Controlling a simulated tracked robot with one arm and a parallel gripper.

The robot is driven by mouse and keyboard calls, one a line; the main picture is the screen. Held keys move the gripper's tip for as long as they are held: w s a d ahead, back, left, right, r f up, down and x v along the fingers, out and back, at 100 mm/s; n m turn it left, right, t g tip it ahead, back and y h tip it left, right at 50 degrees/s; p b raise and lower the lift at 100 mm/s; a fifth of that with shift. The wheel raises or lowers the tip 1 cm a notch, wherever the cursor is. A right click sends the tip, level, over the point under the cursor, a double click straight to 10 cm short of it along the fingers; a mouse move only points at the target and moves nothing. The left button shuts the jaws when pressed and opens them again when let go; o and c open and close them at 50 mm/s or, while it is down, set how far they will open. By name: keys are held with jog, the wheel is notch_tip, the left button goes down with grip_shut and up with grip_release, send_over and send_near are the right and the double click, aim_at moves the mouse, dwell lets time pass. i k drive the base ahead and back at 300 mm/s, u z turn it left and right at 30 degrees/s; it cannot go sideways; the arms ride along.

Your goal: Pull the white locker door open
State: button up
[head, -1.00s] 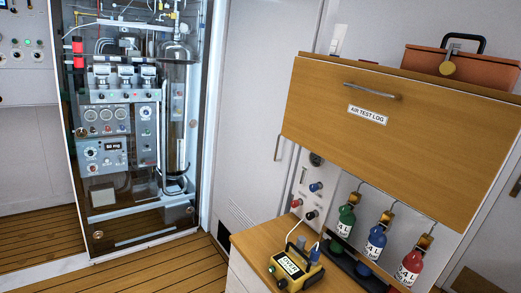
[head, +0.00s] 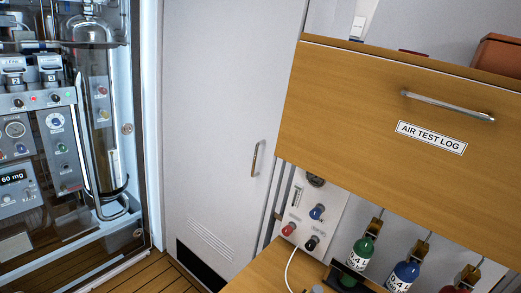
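The white locker door (head: 215,110) stands in the middle of the head view, between the equipment cabinet and the wooden desk. It looks shut. Its slim metal handle (head: 254,159) is upright near the door's right edge. Slanted vent slots (head: 210,238) are low on the door, above a dark strip at its foot. My gripper is not in view, so its distance to the handle does not show.
A glass-fronted equipment cabinet (head: 138,130) stands at left. At right, a wooden panel labelled AIR TEST LOG (head: 370,130) juts out close to the door handle. Below it are a valve panel (head: 318,210) and several coloured bottles. Some wooden floor (head: 150,275) shows at lower left.

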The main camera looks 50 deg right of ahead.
aim_at(227, 64)
jog(key=z, duration=0.2)
jog(key=i, duration=1.2)
jog(key=z, duration=0.2)
